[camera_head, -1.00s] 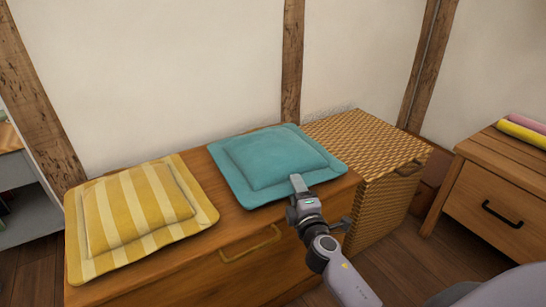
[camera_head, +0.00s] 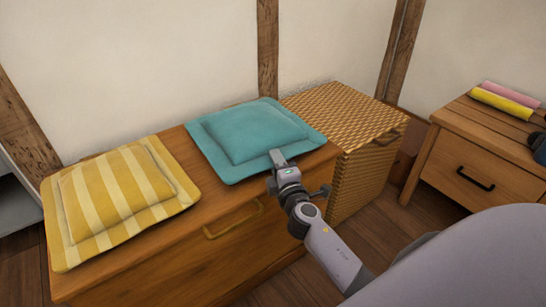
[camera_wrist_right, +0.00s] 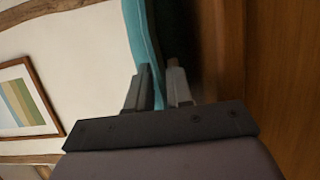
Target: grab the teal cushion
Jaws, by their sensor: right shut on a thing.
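The teal cushion (camera_head: 252,136) lies flat on the right part of the wooden chest's top (camera_head: 188,165). My right gripper (camera_head: 277,156) is at the cushion's front edge, shut on its rim. In the right wrist view, the teal cushion's edge (camera_wrist_right: 146,45) runs down between the two fingers of the right gripper (camera_wrist_right: 160,82). The cushion still appears to rest on the chest. My left gripper is not in view.
A yellow striped cushion (camera_head: 118,200) lies left on the chest. A wicker basket (camera_head: 345,115) stands against the chest's right side. A wooden nightstand (camera_head: 490,150) with pink and yellow rolls (camera_head: 502,101) is at the right. The wall is close behind.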

